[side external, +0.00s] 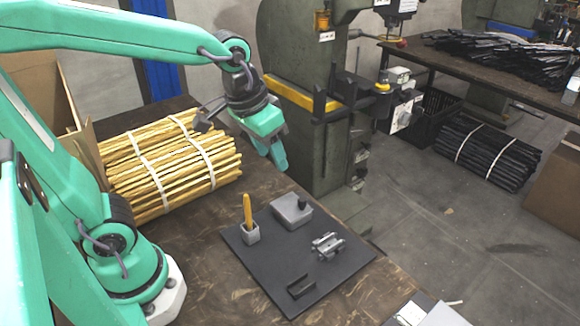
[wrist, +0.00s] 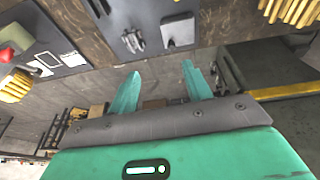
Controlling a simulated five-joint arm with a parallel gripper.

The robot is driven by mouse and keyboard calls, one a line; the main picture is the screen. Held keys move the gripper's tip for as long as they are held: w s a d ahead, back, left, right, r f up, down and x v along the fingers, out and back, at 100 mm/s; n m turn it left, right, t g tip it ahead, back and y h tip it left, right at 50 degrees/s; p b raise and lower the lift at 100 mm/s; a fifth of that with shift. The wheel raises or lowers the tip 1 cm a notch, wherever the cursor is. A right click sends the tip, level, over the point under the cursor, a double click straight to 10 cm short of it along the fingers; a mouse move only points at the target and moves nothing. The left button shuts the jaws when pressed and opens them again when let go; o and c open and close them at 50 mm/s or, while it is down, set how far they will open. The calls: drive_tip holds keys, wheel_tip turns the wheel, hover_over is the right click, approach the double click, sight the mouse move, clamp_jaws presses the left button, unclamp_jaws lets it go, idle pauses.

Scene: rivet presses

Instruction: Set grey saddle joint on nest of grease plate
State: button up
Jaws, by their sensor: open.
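The grey saddle joint (side external: 327,245), a small metallic piece with raised lugs, lies on the right part of a dark flat plate (side external: 262,255), which I take for the grease plate. It also shows in the wrist view (wrist: 132,40). A black U-shaped bracket (side external: 300,287), perhaps the nest, stands empty near the plate's front edge. My gripper (side external: 276,158) is open and empty, above and behind the plate, clear of the joint. In the wrist view its two green fingers (wrist: 160,86) are spread apart with nothing between them.
A strapped bundle of yellow sticks (side external: 170,165) lies left of my gripper. A green press (side external: 310,110) stands behind the table edge.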

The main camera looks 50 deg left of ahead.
drive_tip(key=s+a+r+t, duration=0.1)
drive_tip(key=s+a+t, duration=0.1)
drive_tip(key=s+a, duration=0.2)
drive_tip(key=shift+s, duration=1.75)
